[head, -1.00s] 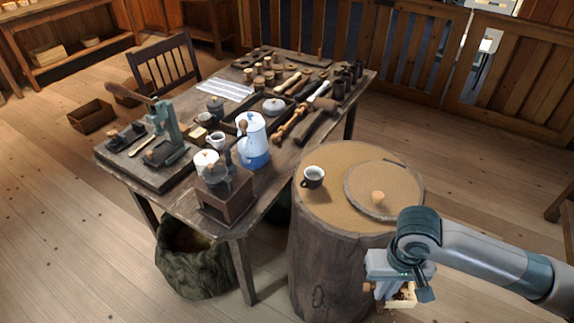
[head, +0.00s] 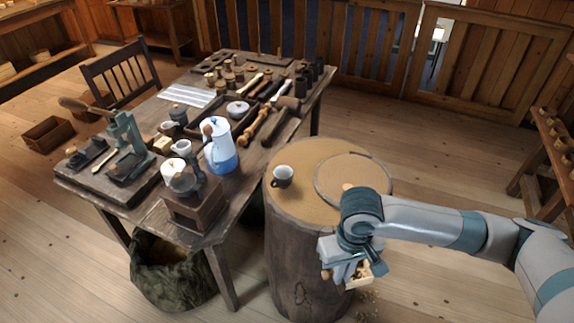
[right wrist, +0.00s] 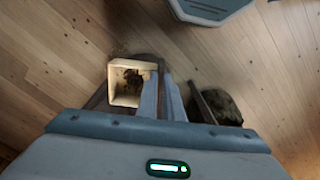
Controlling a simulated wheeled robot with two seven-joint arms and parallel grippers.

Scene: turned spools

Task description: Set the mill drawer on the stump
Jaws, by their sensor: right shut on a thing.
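The mill drawer (head: 360,282) is a small pale open box with dark stuff inside, partly hidden by my right gripper (head: 345,270). The gripper is shut on it and holds it in the air at the near right side of the stump (head: 290,250), below the level of its top. In the right wrist view the drawer (right wrist: 128,88) shows its open inside beside the fingers. The exact grip point is hidden. The stump is a thick wood block with a cup (head: 282,176) and a round lid (head: 350,172) with a knob on top. My left gripper is out of view.
The table (head: 150,225) left of the stump is crowded: coffee mill (head: 193,205), blue-white pot (head: 219,148), tools and spools. A sack (head: 170,275) sits under it. A shelf (head: 535,160) stands far right.

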